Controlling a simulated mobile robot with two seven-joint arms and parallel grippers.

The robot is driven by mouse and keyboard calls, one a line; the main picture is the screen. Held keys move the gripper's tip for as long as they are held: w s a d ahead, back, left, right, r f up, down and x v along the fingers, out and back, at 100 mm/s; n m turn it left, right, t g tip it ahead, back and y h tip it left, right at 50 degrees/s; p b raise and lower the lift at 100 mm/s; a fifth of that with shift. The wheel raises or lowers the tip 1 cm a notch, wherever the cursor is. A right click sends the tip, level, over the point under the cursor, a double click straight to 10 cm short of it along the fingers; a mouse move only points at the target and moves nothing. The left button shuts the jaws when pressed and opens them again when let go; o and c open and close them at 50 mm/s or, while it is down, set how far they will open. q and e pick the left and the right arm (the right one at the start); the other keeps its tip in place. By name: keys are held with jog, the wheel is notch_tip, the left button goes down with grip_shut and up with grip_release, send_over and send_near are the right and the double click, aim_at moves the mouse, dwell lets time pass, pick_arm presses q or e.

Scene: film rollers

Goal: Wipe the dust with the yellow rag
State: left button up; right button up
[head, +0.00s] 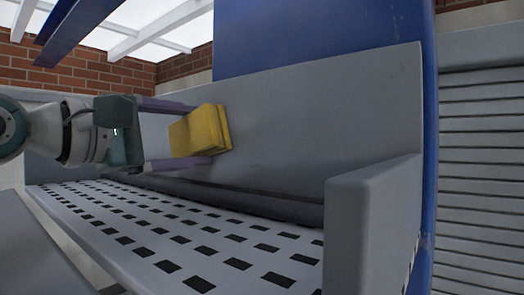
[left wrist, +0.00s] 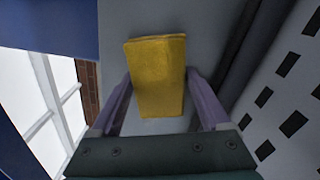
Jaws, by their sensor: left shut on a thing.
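The yellow rag (head: 198,130) is a folded, block-like pad. My left gripper (head: 208,135) comes in from the left with its two purple fingers at opposite sides of the rag, shut on it. The far face of the rag is at the upright grey panel (head: 300,115) and appears to touch it. In the left wrist view the rag (left wrist: 158,75) sits between the fingers, with the grey panel behind it. I cannot make out dust clearly; part of the panel is hidden behind the rag. My right gripper is not in view.
Below the rag a dark roller (head: 240,200) runs along the panel's foot. In front of it lies a light bed with black squares (head: 190,235). A grey end block (head: 372,215) and a blue column (head: 430,150) bound the right side. The panel is clear right of the rag.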

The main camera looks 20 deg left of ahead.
aim_at(173, 137)
pick_arm(q)
jog(key=shift+w+a+f+b, duration=0.1)
jog(key=shift+w+a+b, duration=0.2)
jog(key=shift+a+b, duration=0.4)
jog(key=shift+w+a+f+b, duration=0.1)
jog(key=shift+w+a+b, duration=0.2)
jog(key=shift+a+b, duration=0.35)
jog(key=shift+w+a+r+b, duration=0.15)
jog(key=shift+w+a+b, duration=0.1)
jog(key=shift+a+b, duration=0.25)
jog(key=shift+w+a+b, duration=0.35)
jog(key=shift+a+b, duration=0.55)
jog(key=shift+b, duration=0.25)
jog(key=shift+w+a+b, duration=0.3)
jog(key=shift+a+b, duration=0.2)
jog(key=shift+a, duration=0.2)
jog(key=shift+w+a+b, duration=0.3)
jog(key=shift+a+b, duration=0.05)
jog(key=shift+a, duration=0.2)
jog(key=shift+w+a+b, duration=0.25)
jog(key=shift+a+b, duration=0.05)
jog(key=shift+a, duration=0.25)
jog(key=shift+w+a, duration=0.25)
jog(key=shift+a, duration=0.15)
jog(key=shift+c, duration=0.7)
